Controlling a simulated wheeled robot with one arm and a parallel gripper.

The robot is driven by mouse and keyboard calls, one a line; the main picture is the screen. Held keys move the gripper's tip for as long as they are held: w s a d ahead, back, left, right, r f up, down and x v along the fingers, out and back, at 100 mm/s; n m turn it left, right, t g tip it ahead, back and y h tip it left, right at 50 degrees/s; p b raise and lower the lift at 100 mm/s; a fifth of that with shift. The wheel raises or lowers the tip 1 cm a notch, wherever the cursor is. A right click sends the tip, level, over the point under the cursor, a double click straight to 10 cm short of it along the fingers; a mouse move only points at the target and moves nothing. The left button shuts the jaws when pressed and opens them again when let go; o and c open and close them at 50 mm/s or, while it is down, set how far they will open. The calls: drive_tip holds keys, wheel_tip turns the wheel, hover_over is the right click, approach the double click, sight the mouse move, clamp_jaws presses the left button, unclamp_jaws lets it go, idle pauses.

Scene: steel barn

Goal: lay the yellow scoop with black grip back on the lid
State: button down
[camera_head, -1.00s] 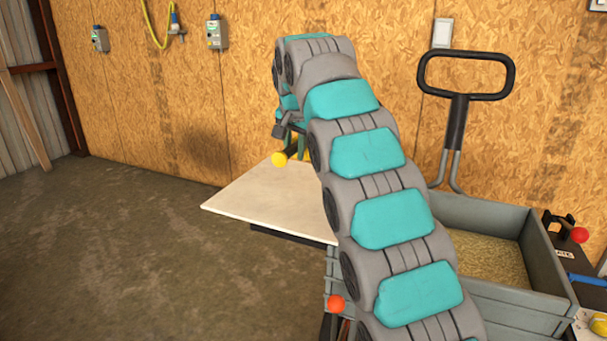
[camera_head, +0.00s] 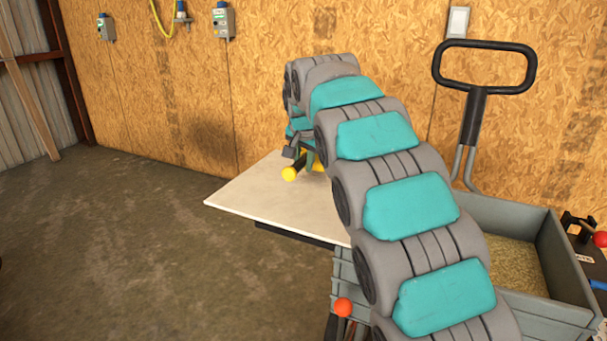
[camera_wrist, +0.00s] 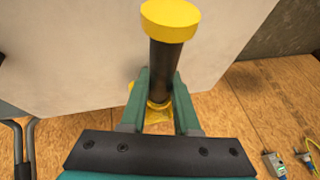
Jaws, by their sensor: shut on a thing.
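The yellow scoop with black grip (camera_wrist: 166,68) is in my gripper (camera_wrist: 162,95); its jaws are shut around the lower part of the black grip. The yellow end knob points away from my wrist, and the scoop's yellow part shows partly behind the jaws. In the head view the scoop's yellow knob (camera_head: 289,174) shows beside my gripper (camera_head: 307,160), over the pale board (camera_head: 262,204), which seems to be the lid. The board also lies behind the scoop in the wrist view (camera_wrist: 70,60). Whether the scoop touches the board cannot be told. My arm hides the board's right part.
A grey cart box (camera_head: 530,312) with grainy feed inside stands at the right, with a black loop handle (camera_head: 484,45) behind it. An orange knob (camera_head: 343,307) sits at its front left. The chipboard wall (camera_head: 190,90) is close behind the board. The floor at left is clear.

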sight(303, 186)
drive_tip(key=shift+f, duration=1.7)
drive_tip(key=c, duration=0.6)
unclamp_jaws()
drive_tip(key=shift+f, duration=0.1)
drive_tip(key=shift+c, duration=0.2)
